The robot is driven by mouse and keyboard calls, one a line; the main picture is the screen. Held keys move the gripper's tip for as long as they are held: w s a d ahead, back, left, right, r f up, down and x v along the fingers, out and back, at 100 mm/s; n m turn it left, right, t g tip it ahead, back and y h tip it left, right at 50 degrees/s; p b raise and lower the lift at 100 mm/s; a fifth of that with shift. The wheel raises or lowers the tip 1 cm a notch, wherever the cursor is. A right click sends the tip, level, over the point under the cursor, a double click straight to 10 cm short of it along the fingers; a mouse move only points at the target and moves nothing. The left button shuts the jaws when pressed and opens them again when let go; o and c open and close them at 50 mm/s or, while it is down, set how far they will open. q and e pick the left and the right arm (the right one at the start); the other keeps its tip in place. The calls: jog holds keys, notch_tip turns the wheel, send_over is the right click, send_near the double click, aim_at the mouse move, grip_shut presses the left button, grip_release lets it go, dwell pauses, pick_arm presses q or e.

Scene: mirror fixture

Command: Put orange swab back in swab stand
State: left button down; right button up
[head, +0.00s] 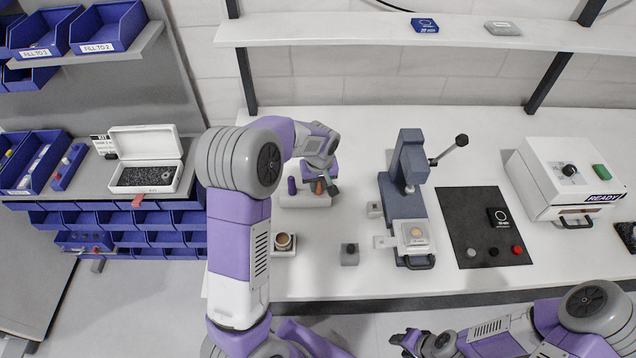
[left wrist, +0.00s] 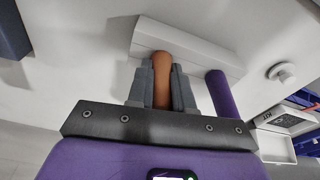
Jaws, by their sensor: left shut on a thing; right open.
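The orange swab (head: 318,188) is between the fingers of my left gripper (head: 326,187). In the left wrist view, my left gripper (left wrist: 162,88) is shut on the orange swab (left wrist: 162,68), with a finger on each side. The swab stand (head: 303,201) is a low white block on the bench, directly by the gripper; it also shows in the left wrist view (left wrist: 195,48). The orange swab's far end overlaps the stand; I cannot tell whether it is seated. A purple swab (head: 291,186) stands upright in the stand's left part. My right gripper (head: 412,342) is open and empty, low in front of the bench.
A small container (head: 283,242) on a white base and a grey block (head: 349,254) stand nearer the front edge. A grey press (head: 408,170) with a lever stands to the right, then a dark mat (head: 482,228) and a white machine (head: 565,178). An open white case (head: 146,165) lies left.

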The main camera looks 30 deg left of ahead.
pick_arm(q)
jog(key=c, duration=0.9)
grip_release()
jog(key=shift+c, duration=0.2)
jog(key=r, duration=0.5)
jog(key=s+r+p, duration=0.1)
jog(key=r, duration=0.1)
jog(key=shift+d+r, duration=0.25)
jog(key=shift+d, duration=0.1)
